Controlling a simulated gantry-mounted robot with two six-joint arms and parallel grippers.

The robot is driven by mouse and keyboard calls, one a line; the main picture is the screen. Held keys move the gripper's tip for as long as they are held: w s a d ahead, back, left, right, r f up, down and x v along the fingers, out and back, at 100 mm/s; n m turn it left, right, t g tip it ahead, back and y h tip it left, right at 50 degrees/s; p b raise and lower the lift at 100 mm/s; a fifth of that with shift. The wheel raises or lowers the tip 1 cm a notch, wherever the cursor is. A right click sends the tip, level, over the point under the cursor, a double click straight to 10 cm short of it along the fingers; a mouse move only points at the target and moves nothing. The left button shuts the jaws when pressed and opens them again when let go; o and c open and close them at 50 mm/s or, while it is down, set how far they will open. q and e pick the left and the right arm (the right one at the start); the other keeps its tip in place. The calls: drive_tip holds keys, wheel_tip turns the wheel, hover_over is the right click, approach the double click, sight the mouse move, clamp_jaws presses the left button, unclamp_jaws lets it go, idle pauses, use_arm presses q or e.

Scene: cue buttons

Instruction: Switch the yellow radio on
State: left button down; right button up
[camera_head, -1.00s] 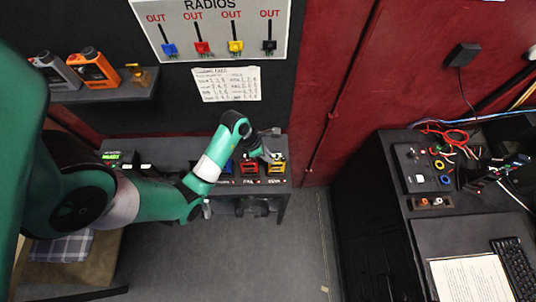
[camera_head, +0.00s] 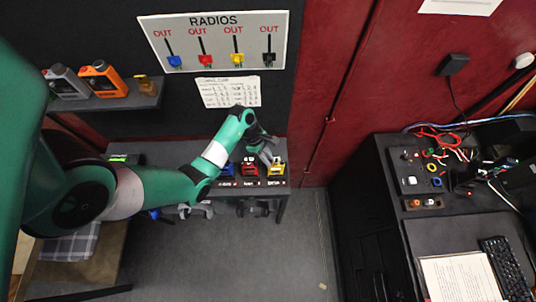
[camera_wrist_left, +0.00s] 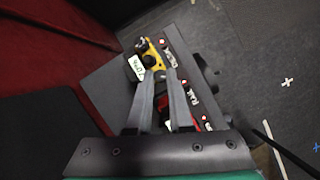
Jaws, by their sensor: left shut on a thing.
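The yellow radio (camera_head: 278,169) stands at the right end of the row on the back bench. It also shows in the left wrist view (camera_wrist_left: 157,53), with dark knobs and a pale display. My left gripper (camera_head: 270,158) is at its front. In the left wrist view my left gripper (camera_wrist_left: 159,72) has its two fingertips close together at a dark knob of the yellow radio, and it looks shut on that knob. The fingertips partly hide the knob, so its setting cannot be told. My right gripper is not in view.
The red radio (camera_head: 250,168) and blue radio (camera_head: 227,170) stand left of the yellow one. A RADIOS board (camera_head: 215,40) hangs above, with a paper sheet (camera_head: 230,92) below it. A cluttered desk (camera_head: 400,225) stands at the right. The floor between is clear.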

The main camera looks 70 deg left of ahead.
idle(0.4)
use_arm(q)
drive_tip(key=c, duration=0.8)
unclamp_jaws()
drive_tip(key=shift+r, duration=0.1)
drive_tip(key=p+v, duration=0.3)
drive_tip(key=v, duration=0.8)
drive_tip(key=shift+r, duration=0.2)
